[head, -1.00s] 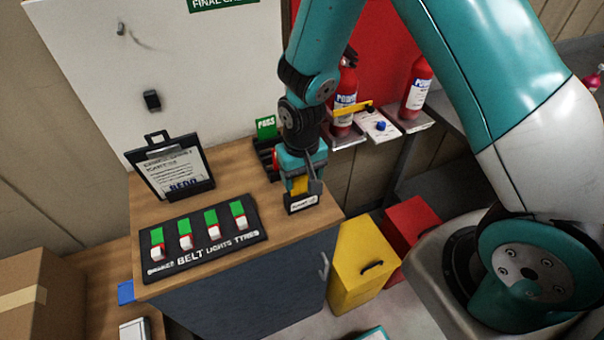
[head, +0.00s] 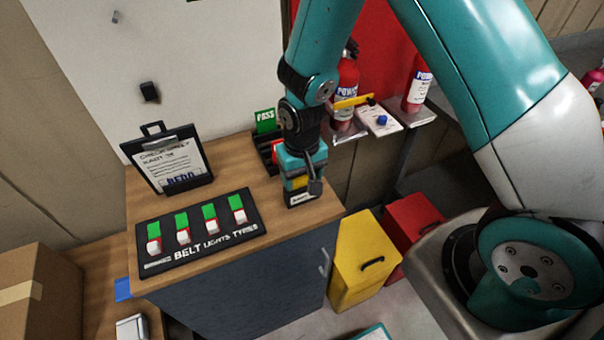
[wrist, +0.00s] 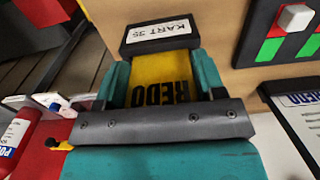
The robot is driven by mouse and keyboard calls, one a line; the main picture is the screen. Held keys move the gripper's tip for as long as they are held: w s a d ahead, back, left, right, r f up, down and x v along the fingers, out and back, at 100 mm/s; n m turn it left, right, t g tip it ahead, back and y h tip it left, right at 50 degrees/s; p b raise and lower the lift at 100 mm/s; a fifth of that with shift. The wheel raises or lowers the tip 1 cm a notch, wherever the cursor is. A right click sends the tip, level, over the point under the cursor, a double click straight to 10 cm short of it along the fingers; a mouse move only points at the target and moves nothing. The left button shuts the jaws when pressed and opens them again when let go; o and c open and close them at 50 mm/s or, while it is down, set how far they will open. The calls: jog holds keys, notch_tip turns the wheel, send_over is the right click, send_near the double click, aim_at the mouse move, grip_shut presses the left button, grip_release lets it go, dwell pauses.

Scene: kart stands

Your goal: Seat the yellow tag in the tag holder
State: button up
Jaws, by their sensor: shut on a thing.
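The yellow tag (wrist: 160,80) with the word REDO is held between the fingers of my gripper (wrist: 162,70) in the wrist view. The black tag holder (wrist: 160,34) carries a white KART 35 label and lies right at the tag's far end. In the head view my gripper (head: 303,172) points down over the tag holder (head: 301,199) at the cabinet top's front right corner. A strip of the yellow tag (head: 299,183) shows just above the holder. Whether the tag's lower edge is inside the slot is hidden.
A black switch panel (head: 160,266) and a clipboard (head: 202,182) stand left on the wooden top. A black rack with a green PASS card (head: 265,120) is just behind my gripper. Fire extinguishers (head: 346,92) stand behind right. Yellow (head: 350,270) and red bins are below right.

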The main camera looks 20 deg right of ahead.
jog(key=shift+f+b, duration=0.4)
jog(key=shift+f, duration=0.2)
jog(key=o, duration=1)
jog(key=shift+o, duration=0.2)
notch_tip(320, 180, up, 17)
jog(key=b, duration=0.3)
jog(key=shift+r, duration=0.2)
jog(key=s+a+r+n+y, duration=0.1)
jog(key=s+n, duration=0.1)
jog(key=s, duration=0.4)
jog(key=s+a+r+n+y+b, duration=0.1)
jog(key=s+a+r+n, duration=0.1)
jog(key=s, duration=0.4)
jog(key=s+a+r+n+y+b, duration=0.1)
jog(key=s+n+y, duration=0.1)
jog(key=s, duration=0.4)
jog(key=shift+s+a+r+n, duration=0.25)
jog(key=shift+a+n, duration=0.05)
jog(key=shift+n, duration=0.3)
